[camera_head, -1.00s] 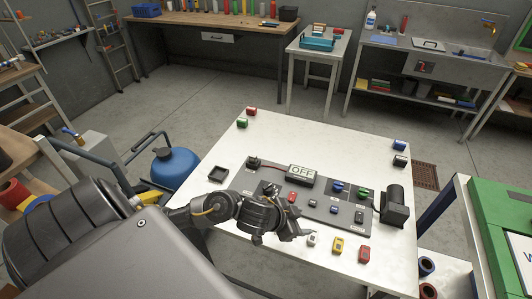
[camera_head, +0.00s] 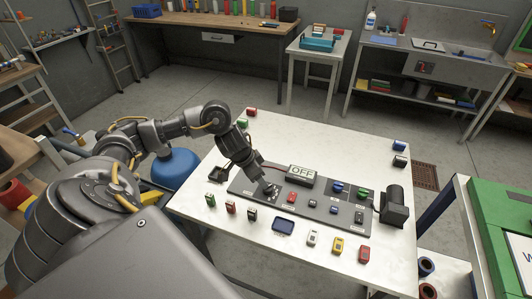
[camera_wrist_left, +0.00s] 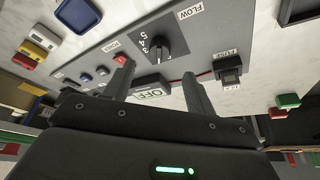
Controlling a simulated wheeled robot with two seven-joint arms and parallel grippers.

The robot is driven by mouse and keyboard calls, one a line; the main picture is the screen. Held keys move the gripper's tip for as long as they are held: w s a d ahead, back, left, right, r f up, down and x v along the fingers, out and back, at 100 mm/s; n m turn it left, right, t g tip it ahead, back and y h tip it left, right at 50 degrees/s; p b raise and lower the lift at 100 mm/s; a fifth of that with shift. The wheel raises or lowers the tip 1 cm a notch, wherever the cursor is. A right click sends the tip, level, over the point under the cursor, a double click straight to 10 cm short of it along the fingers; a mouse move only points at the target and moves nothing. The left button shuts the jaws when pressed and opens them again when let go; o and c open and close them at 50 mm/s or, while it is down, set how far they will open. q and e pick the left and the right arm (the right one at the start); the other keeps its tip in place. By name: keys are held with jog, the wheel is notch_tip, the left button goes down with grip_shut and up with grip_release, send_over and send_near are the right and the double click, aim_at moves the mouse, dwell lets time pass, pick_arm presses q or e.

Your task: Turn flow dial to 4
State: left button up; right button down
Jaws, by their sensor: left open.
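The flow dial (camera_wrist_left: 162,47) is a black knob on a grey panel (camera_wrist_left: 118,45), with the word FLOW and digits including 3, 4 and 5 beside it. Its exact setting is hard to read. My left gripper (camera_wrist_left: 158,68) is open, its two fingers apart on either side of the view below the knob, with nothing between them. In the head view my left gripper (camera_head: 268,187) points down at the left end of the panel, over the dial, and mostly hides it. Contact cannot be told. My right gripper is not in view.
A sign reading OFF (camera_head: 302,173) stands at the panel's back edge, near the dial. A red switch (camera_head: 291,197) sits right of the gripper. Several small coloured blocks and a blue tray (camera_head: 283,226) lie along the front of the white table (camera_head: 330,140). A black motor-like unit (camera_head: 394,206) stands at right.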

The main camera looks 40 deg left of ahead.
aim_at(268, 189)
pick_arm(q)
jog(key=x, duration=0.7)
jog(key=shift+w+d+f, duration=0.1)
jog(key=shift+w+f, duration=0.05)
jog(key=shift+f, duration=0.1)
jog(key=shift+c, duration=0.3)
jog(key=c, duration=0.9)
